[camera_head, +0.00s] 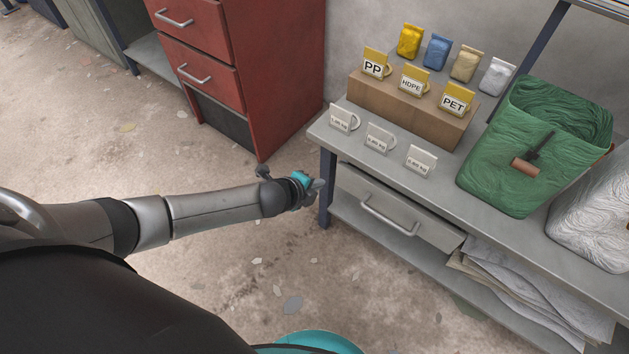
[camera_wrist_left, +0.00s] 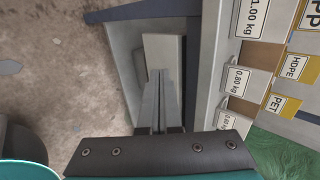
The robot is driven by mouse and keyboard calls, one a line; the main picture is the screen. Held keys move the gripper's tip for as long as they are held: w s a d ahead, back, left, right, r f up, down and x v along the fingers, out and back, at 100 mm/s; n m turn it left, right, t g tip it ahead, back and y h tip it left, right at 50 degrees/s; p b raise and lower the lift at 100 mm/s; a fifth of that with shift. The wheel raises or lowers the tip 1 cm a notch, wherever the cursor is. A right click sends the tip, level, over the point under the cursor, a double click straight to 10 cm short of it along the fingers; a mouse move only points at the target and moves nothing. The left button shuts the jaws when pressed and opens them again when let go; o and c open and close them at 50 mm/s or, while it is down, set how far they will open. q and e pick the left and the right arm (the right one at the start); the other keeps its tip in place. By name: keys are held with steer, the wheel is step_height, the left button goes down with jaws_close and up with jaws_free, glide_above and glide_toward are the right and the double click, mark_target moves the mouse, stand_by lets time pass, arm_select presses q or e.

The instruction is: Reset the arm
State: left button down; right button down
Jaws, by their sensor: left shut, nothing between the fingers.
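My left arm reaches in from the left in the head view. Its gripper (camera_head: 318,187) is just left of the grey workbench's front corner leg, over the floor. In the left wrist view the left gripper's fingers (camera_wrist_left: 158,78) lie together, shut with nothing between them. They point toward the bench's open lower part. The fingers look small and partly hidden by the wrist in the head view. My right gripper shows in neither view.
A red drawer cabinet (camera_head: 285,75) stands behind left. Floor (camera_head: 200,280) is open at the lower left.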

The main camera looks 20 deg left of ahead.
arm_select(q)
steer(key=shift+s+a+r, duration=0.15)
steer(key=shift+s+r, duration=0.3)
steer(key=shift+s, duration=0.05)
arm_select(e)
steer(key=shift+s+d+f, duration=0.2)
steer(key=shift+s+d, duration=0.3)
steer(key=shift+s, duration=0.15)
